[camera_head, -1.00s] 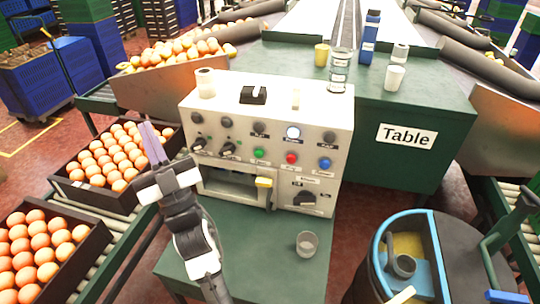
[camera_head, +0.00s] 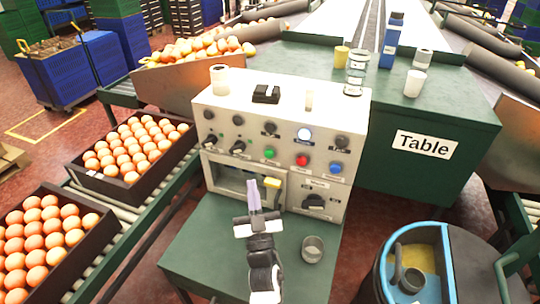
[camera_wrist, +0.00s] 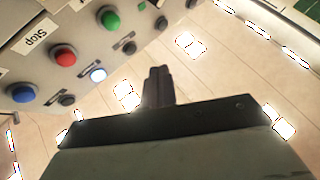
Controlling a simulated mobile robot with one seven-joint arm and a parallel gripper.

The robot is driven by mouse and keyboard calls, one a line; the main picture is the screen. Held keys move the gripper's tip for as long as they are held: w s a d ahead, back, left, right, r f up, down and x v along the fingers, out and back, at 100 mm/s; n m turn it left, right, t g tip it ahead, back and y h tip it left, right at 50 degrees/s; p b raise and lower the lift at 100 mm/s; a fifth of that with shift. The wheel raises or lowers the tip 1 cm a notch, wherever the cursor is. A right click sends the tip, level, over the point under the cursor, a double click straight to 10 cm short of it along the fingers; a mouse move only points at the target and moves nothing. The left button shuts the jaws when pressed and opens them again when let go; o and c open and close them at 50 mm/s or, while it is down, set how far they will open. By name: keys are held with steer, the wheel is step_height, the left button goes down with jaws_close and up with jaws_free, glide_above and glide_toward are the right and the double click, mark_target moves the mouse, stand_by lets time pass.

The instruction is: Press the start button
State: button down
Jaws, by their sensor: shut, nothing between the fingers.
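The white control box (camera_head: 283,130) has a green button (camera_head: 269,152), a red button (camera_head: 302,160) and a blue button (camera_head: 336,168) in a row on its front. In the wrist view the green button (camera_wrist: 109,18), red button (camera_wrist: 63,55) and blue button (camera_wrist: 22,93) show at upper left. My gripper (camera_head: 254,190) is shut and empty, in front of the box and below the green button in the picture. Its closed fingers also show in the wrist view (camera_wrist: 157,74), apart from the buttons.
A clear cup (camera_head: 312,249) stands on the green stand (camera_head: 210,255). Crates of oranges (camera_head: 128,185) lie on the left conveyor. Several knobs share the panel.

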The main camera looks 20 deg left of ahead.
glide_toward(266, 151)
steer(key=shift+w+a+r, duration=0.65)
steer(key=shift+a+r, duration=0.05)
steer(key=shift+r, duration=0.2)
steer(key=shift+w+a+r, duration=0.7)
steer(key=shift+r, duration=0.2)
steer(key=shift+w, duration=0.15)
stand_by(0.9)
steer(key=shift+w, duration=0.25)
steer(key=shift+w, duration=0.55)
stand_by(0.7)
steer(key=shift+s, duration=0.95)
